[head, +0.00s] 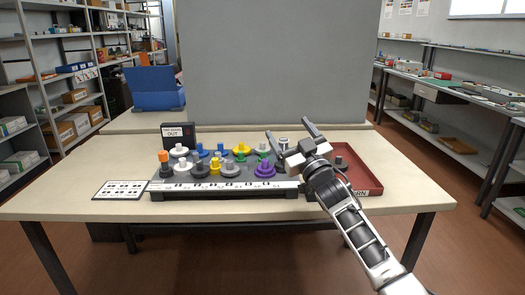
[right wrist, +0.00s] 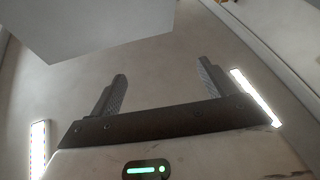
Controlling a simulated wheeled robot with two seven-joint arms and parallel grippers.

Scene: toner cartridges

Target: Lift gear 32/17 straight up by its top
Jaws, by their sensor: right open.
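Several gears in white, grey, blue, yellow, green and purple stand on a dark rack (head: 225,194) on the table; their labels are too small to read, so I cannot tell which is gear 32/17. A purple gear (head: 265,170) and a grey gear (head: 230,166) stand near the front. My right gripper (head: 287,128) is open and empty above the right end of the rack, its fingers pointing up and away. The right wrist view also shows its two spread fingers (right wrist: 162,72) with nothing between them. My left gripper is not in view.
A red tray (head: 366,178) lies right of the rack, partly behind my right arm, with a dark part in it. A dark sign box (head: 178,135) stands behind the rack. A label card (head: 122,190) lies left. A grey panel (head: 275,60) rises behind the table.

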